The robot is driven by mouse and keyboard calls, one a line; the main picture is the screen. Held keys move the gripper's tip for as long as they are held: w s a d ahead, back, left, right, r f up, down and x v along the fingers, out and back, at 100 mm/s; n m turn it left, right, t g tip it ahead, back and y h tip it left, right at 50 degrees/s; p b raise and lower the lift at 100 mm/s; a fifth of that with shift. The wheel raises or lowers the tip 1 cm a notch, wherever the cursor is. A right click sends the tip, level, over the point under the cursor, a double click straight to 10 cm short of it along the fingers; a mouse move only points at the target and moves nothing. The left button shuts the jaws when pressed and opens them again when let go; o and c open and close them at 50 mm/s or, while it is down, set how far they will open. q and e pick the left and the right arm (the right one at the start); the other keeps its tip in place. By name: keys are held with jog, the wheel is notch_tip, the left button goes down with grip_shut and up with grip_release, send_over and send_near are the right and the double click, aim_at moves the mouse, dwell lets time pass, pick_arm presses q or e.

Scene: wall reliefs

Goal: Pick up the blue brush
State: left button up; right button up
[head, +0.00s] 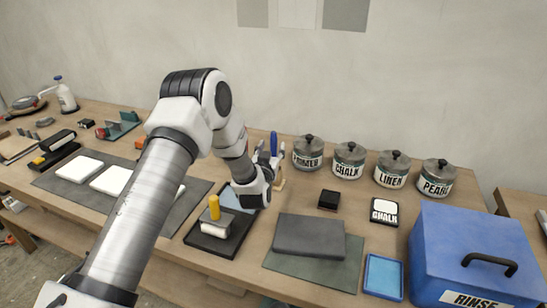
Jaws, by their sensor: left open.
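The blue brush (274,143) shows as a blue upright handle near the back middle of the bench, beside the row of jars. Its lower part is hidden behind my gripper, and a bit of light wood (279,183) shows below it. My left gripper (268,157) is at the brush, with its fingers pointing away from me. It is open, and parts of its fingers show on either side of the handle. I cannot tell whether they touch it. My right gripper is not in view.
Lidded jars (308,153) stand along the wall to the right. A black tray (226,246) with a yellow-handled tool (214,208) lies nearer me. A dark folded cloth (308,237) and a big blue box (470,250) fill the front right. My left arm hides part of the bench.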

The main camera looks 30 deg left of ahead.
aim_at(273, 146)
pick_arm(q)
jog(key=x, duration=0.3)
jog(key=shift+d+f, duration=0.1)
jog(key=shift+s, duration=0.1)
jog(key=shift+c, duration=1)
grip_shut()
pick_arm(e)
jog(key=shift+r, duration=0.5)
